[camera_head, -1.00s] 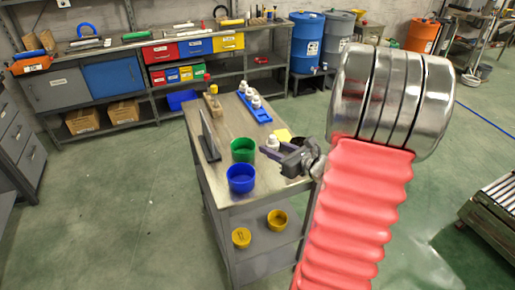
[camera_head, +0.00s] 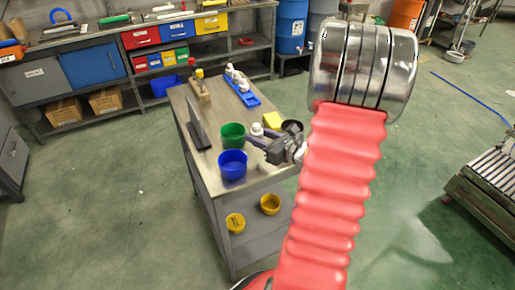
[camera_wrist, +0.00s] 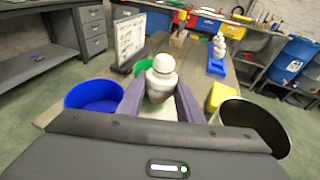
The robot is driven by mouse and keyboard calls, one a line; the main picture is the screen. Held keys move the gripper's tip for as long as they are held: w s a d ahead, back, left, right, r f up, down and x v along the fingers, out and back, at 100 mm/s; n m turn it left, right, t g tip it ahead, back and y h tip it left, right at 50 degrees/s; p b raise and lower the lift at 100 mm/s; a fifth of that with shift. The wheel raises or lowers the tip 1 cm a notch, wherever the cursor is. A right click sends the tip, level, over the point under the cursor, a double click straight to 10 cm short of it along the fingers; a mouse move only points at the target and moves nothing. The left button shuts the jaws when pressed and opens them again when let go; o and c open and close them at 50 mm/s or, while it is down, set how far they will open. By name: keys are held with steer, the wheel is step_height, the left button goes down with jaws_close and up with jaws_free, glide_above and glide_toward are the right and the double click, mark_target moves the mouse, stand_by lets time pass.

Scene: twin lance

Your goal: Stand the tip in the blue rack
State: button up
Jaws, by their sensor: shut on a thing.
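The tip, a white rounded piece like a small bottle (camera_wrist: 162,78), is upright between the purple fingers of my gripper (camera_wrist: 161,103) in the wrist view. My gripper is shut on it; the fingers partly hide its lower part. In the head view my gripper (camera_head: 254,140) is over the right side of the grey table, beside the green bowl, and the tip (camera_head: 257,129) shows small there. The blue rack (camera_head: 245,94) lies farther back on the same table and holds white pieces like the tip. It also shows right of the held tip in the wrist view (camera_wrist: 217,69).
A green bowl (camera_head: 232,135) and a blue bowl (camera_head: 232,165) stand near my gripper. A yellow block (camera_wrist: 220,97) and a dark round container (camera_wrist: 255,122) are at right. An upright panel (camera_wrist: 130,40) and a wooden block (camera_head: 198,92) stand at the table's left.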

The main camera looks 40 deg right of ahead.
mark_target(258, 156)
steer(key=shift+f, duration=1.3)
steer(key=shift+f, duration=0.1)
steer(key=shift+s+f, duration=0.1)
steer(key=shift+f, duration=1.9)
steer(key=shift+f, duration=0.1)
steer(key=o, duration=1.2)
steer(key=shift+o, duration=0.2)
steer(key=shift+s+r, duration=0.2)
steer(key=shift+s, duration=0.15)
steer(key=v, duration=1.1)
